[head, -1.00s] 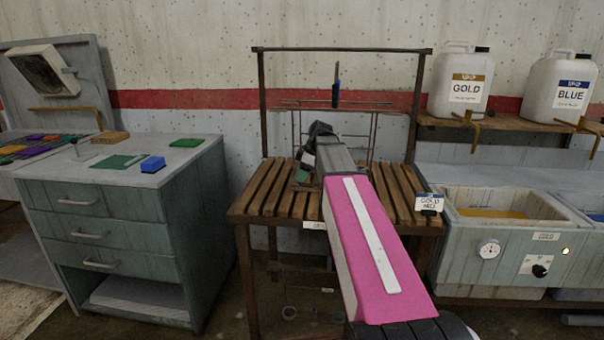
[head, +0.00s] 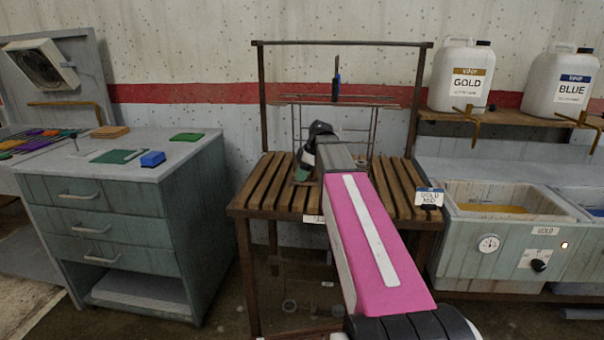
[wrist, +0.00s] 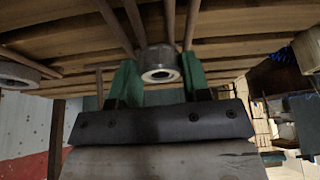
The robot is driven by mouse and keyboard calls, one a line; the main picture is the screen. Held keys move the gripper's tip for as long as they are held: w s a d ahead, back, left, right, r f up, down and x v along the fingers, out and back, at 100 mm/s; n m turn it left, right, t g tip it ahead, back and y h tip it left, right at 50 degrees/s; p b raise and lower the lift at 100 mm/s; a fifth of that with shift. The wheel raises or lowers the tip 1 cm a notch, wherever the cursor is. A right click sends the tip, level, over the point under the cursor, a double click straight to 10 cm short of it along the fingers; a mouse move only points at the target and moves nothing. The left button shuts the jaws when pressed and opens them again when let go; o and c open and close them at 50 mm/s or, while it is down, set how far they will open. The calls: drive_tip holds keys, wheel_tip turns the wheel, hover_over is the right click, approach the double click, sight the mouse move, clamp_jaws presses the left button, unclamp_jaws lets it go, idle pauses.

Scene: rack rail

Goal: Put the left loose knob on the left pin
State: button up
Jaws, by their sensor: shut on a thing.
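The knob is between the fingers, close to the wooden slats. Another round, ring-like part (wrist: 18,72) shows at the left edge of the wrist view, apart from the gripper. In the head view my gripper (head: 302,172) is low over the slatted bench and largely hidden by my arm; the held knob cannot be made out there. I cannot pick out the left pin in either view.
The slatted bench (head: 258,188) carries a thin wire rack (head: 373,125) behind my arm. A pale rounded object (wrist: 308,50) is at the right of the wrist view. A drawer cabinet (head: 115,215) stands left, and sinks (head: 505,240) stand right.

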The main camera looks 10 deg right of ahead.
drive_tip(key=o, duration=1)
